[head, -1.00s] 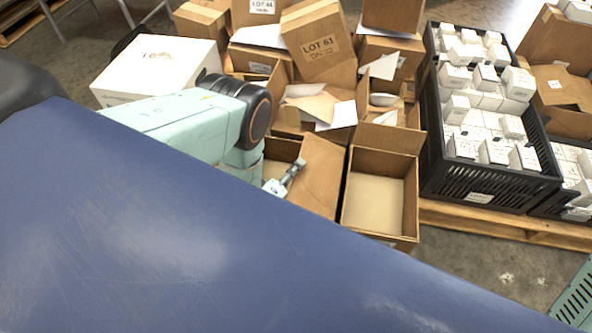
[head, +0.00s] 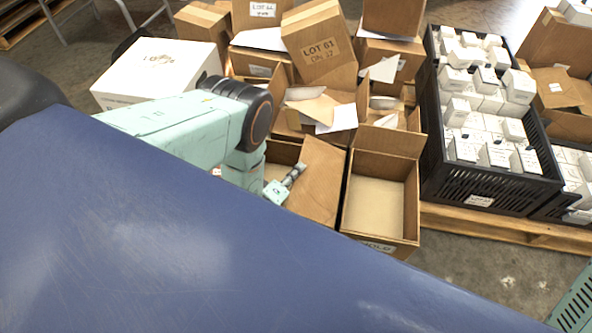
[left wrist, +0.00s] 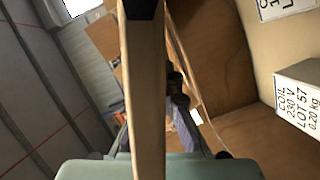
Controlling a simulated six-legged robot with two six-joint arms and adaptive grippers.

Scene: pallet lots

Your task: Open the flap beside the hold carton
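The hold carton (head: 380,205) stands open and looks empty, its HOLD label (head: 378,246) partly hidden by a blue surface. Left of it is another carton (head: 280,153) with a brown flap (head: 318,180) slanting over its right part. My left gripper (head: 294,173) is at this flap's left edge. In the left wrist view a board (left wrist: 147,100) seen edge-on crosses the middle, with a dark grey finger (left wrist: 180,115) to its right. The board hides much of the gripper, so its grip is unclear. A white coil box (left wrist: 300,95) shows inside a carton there. My right gripper is not in view.
Several open cartons, including one marked LOT 61 (head: 320,48), crowd behind. A white box (head: 160,70) stands at the left. A black crate (head: 490,185) of small white boxes sits on a pallet (head: 500,225) at the right. A blue surface (head: 150,240) fills the foreground.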

